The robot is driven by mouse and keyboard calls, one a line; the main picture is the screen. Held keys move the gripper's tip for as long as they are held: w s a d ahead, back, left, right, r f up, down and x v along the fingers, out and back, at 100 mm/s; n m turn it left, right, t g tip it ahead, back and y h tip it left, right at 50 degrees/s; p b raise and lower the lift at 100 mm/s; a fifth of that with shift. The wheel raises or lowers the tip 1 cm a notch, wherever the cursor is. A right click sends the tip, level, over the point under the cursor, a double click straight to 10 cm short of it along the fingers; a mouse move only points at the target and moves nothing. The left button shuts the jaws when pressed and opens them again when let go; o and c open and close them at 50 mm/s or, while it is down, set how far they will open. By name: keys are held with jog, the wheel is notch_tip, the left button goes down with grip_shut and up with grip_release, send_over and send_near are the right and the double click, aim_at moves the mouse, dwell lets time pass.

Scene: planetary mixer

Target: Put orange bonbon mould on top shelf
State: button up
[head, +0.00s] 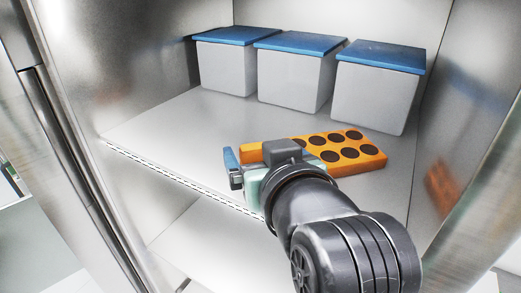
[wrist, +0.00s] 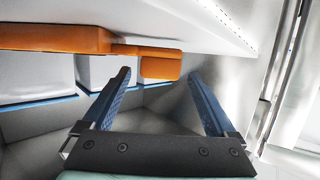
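The orange bonbon mould (head: 345,153), with rows of dark round cavities, appears to lie flat on the upper visible shelf, in front of the white boxes. My gripper hides part of it in the head view. In the wrist view, which looks upside down, the mould's body (wrist: 55,38) is at the upper left. Its narrower end tab (wrist: 160,69) shows between the fingertips. My gripper (wrist: 158,75) is open, its two blue fingers wide apart with visible gaps to the tab. One blue finger shows left of the mould in the head view.
Three white boxes with blue lids (head: 288,42) stand along the back of the metal shelf (head: 165,130). Metal side walls enclose the shelf, and the right wall (head: 465,120) is close to the mould. The shelf's left part is clear. A lower level shows beneath the perforated front edge.

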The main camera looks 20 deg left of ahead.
jog(key=b+v, duration=0.6)
jog(key=v, duration=0.6)
jog(key=shift+r, duration=0.15)
jog(key=shift+s, duration=0.1)
